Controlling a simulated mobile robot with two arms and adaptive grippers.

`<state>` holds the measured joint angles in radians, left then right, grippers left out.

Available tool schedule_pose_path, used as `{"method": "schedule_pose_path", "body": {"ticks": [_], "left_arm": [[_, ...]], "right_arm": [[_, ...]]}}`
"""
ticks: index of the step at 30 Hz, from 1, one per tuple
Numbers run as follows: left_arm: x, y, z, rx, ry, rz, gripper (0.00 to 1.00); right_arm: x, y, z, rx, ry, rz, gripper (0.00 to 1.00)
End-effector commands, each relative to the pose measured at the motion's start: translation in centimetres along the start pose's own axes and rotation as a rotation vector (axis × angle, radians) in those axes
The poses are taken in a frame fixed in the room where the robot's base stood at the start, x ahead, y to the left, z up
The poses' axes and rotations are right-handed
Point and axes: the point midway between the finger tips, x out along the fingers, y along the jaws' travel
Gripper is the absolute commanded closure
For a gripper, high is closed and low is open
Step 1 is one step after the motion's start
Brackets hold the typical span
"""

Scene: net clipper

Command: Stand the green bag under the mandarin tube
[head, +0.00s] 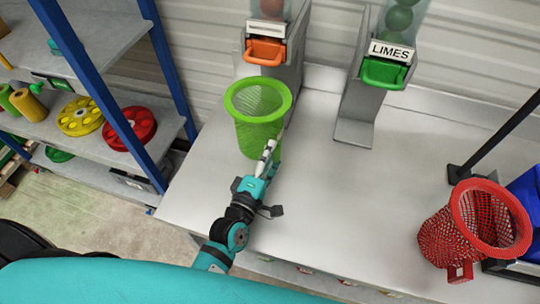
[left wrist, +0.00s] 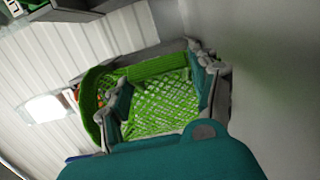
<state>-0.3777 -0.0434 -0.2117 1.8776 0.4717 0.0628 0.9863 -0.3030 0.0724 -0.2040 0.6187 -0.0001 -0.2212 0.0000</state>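The green bag (head: 257,132), a mesh basket with a thick round rim, stands upright on the white bench below the mandarin tube's orange chute (head: 265,51). The tube (head: 272,10) holds orange fruit. My left gripper (head: 271,150) is at the near lower side of the bag. The left wrist view shows its two fingers spread apart, with the bag's mesh (left wrist: 165,103) and a solid green strip between them. Contact between fingers and bag cannot be judged. The right gripper is not in view.
A limes tube with a green chute (head: 383,73) stands to the right. A red mesh bag (head: 450,238) leans at the right, beside a blue crate (head: 526,195). Shelves with coloured discs (head: 132,128) are at the left. The middle of the bench (head: 340,205) is clear.

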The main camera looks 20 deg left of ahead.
Motion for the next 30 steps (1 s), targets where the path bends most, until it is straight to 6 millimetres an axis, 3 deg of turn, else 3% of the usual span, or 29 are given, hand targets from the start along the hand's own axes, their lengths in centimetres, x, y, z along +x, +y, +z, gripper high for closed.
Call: {"method": "schedule_pose_path", "body": {"ticks": [4, 14, 17, 30], "left_arm": [[0.0, 0.1, 0.0, 0.0, 0.0, 0.0, 0.17], [0.0, 0.6, 0.0, 0.0, 0.0, 0.001, 0.17], [-1.2, 0.1, 0.0, 0.001, 0.0, -0.002, 0.17], [-10.0, 0.0, 0.0, 0.001, -0.001, -0.003, 0.17]], "right_arm": [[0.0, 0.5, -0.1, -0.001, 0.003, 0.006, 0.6], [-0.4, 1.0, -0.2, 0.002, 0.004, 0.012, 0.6], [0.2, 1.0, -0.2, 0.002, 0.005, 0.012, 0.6], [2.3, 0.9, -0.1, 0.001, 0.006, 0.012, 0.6]]}}
